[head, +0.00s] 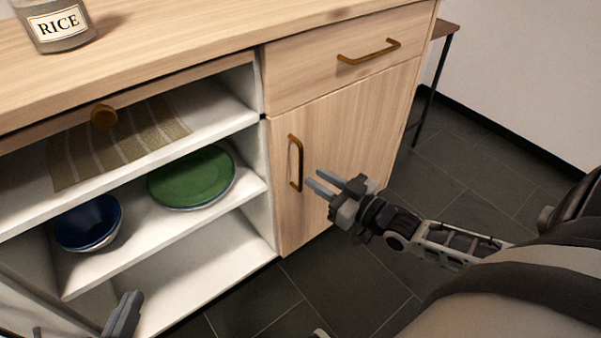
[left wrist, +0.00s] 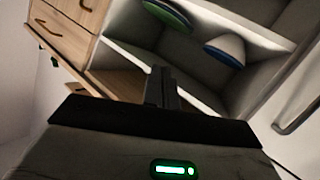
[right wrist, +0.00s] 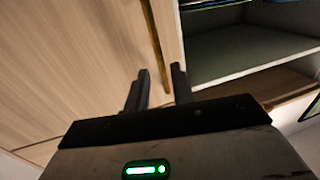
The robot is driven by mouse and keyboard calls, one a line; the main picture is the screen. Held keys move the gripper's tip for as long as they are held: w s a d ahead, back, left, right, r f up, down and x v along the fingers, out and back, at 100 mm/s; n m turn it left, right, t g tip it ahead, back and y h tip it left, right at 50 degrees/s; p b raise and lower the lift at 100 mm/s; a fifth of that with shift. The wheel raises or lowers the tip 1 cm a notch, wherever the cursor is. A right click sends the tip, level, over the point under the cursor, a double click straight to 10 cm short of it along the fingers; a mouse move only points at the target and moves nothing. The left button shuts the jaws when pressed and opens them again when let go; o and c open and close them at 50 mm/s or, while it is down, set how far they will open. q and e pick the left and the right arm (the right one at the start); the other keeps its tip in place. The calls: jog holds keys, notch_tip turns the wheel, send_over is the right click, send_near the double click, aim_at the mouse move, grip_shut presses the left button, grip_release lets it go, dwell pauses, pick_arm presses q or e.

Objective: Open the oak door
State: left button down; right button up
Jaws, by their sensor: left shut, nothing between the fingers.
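The oak door (head: 345,135) is closed in the cabinet front, below a drawer. Its upright brass handle (head: 296,163) is near its left edge. My right gripper (head: 314,181) is open just in front of the handle, its fingertips a little to the right of it in the head view. In the right wrist view the handle (right wrist: 157,50) runs up between the two spread fingers (right wrist: 158,82); I cannot tell whether they touch it. My left gripper (head: 124,312) is low at the left, in front of the open shelves. In the left wrist view its fingers (left wrist: 160,86) are shut and empty.
Left of the door are open white shelves (head: 195,228) with a green plate (head: 191,177), a blue bowl (head: 88,221) and a striped cloth (head: 120,140). A rice jar (head: 57,24) stands on the top. The drawer (head: 335,80) is closed. Dark tiled floor (head: 340,265) lies clear before the door.

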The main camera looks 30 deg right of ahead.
aim_at(302, 169)
jog(key=b+x, duration=0.1)
jog(key=x, duration=0.3)
jog(key=shift+w+a+f, duration=0.1)
jog(key=shift+w, duration=0.25)
jog(key=shift+w+a+b, duration=0.15)
jog(key=shift+w+b, duration=0.15)
jog(key=shift+w, duration=0.25)
pick_arm(q)
jog(key=shift+w+d+r+n+t+h, duration=0.1)
jog(key=shift+d+r+n+t+h, duration=0.2)
jog(key=shift+r+n+h, duration=0.1)
pick_arm(e)
jog(key=shift+w, duration=0.1)
grip_shut()
